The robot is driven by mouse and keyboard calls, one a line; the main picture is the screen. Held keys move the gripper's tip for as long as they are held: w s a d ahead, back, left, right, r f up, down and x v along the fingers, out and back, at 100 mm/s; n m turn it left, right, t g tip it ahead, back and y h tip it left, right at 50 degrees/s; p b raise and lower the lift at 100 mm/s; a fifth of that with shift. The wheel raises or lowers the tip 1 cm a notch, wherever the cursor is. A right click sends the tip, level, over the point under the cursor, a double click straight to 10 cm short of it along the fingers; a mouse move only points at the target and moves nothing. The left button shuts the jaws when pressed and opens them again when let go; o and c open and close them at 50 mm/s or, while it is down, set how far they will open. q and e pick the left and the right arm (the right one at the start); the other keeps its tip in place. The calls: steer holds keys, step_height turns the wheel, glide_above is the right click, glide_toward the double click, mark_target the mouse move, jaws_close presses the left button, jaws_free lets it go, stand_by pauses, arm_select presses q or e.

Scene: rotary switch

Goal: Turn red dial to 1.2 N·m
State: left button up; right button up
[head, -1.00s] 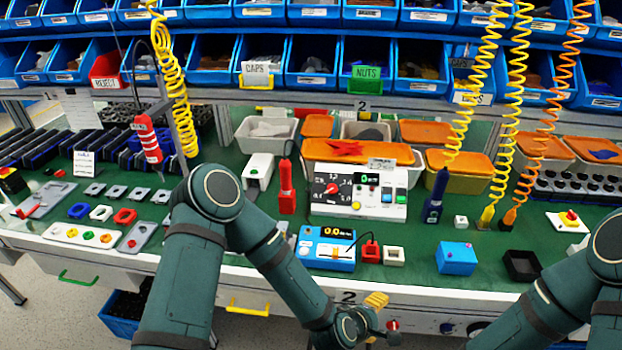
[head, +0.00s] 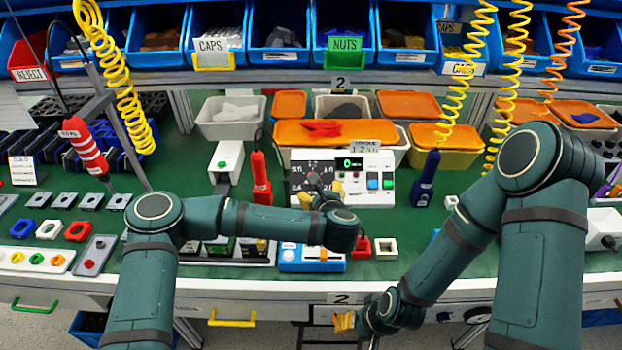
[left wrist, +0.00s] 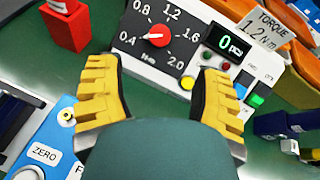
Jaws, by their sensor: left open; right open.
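The red dial (left wrist: 159,33) sits on a dark scale face of the white torque box (left wrist: 262,68) in the left wrist view. Its white pointer points left, near 0.4; the 1.2 mark (left wrist: 171,11) is at the upper right of the dial. My left gripper (left wrist: 157,75) is open and empty, its yellow fingers apart on either side below the dial, not touching it. My right gripper (head: 343,322) is low at the table's front edge, away from the box.
A card reading torque 1.2 N·m (left wrist: 262,28) stands at the box's top. A red screwdriver (head: 261,178) stands left of the box and a dark blue one (head: 427,178) right. A blue meter (head: 292,262) lies in front, partly under my left arm. Orange-lidded bins stand behind.

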arm_select(q)
steer(key=b+x, duration=0.1)
steer(key=x, duration=0.9)
steer(key=shift+w+a+f+b, duration=0.1)
steer(key=shift+w+f+b, duration=0.1)
steer(key=shift+w+b, duration=0.15)
steer(key=shift+o, duration=0.2)
jaws_close()
